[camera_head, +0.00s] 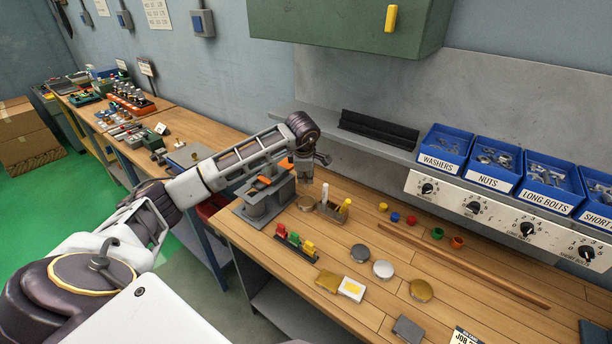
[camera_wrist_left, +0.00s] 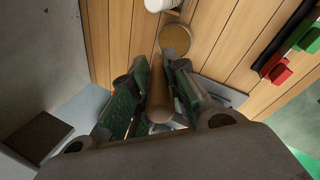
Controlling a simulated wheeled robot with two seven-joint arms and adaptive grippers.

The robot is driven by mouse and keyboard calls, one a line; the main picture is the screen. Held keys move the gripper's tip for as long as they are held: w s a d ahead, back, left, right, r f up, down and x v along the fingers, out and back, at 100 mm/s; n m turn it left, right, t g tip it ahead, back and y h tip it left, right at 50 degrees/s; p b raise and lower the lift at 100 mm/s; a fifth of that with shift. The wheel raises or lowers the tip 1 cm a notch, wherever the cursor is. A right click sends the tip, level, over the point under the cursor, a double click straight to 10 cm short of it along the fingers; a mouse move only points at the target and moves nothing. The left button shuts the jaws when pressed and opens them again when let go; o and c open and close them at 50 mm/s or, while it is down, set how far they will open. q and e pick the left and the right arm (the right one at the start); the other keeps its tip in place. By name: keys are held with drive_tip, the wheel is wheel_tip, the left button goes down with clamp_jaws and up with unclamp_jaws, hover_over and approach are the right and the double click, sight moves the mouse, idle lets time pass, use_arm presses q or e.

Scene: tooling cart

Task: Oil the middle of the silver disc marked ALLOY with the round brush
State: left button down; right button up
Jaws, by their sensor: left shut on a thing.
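My left gripper (camera_head: 306,180) is above the back left part of the bench, close to a small holder (camera_head: 331,211) with a white and a yellow upright piece. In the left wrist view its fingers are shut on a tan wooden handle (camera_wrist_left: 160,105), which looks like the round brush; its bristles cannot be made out. The ALLOY marking is not readable on either. My right gripper is out of view.
A brass disc (camera_head: 421,290) lies near the silver ones; another gold disc (camera_head: 306,203) is below my gripper. A rack of coloured pieces (camera_head: 296,244), a white and yellow block (camera_head: 351,288) and a wooden rod (camera_head: 460,264) lie around. A grey machine (camera_head: 265,200) stands left.

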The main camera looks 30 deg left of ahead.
use_arm(q)
drive_tip(key=shift+f, duration=0.1)
drive_tip(key=shift+f+b, duration=1.4)
drive_tip(key=shift+f, duration=1.5)
drive_tip(key=shift+f+b, duration=0.45)
drive_tip(key=shift+f, duration=0.2)
idle(0.6)
drive_tip(key=shift+r, duration=0.15)
drive_tip(key=shift+r+p, duration=1.75)
drive_tip(key=shift+r, duration=1.65)
drive_tip(key=shift+f, duration=0.1)
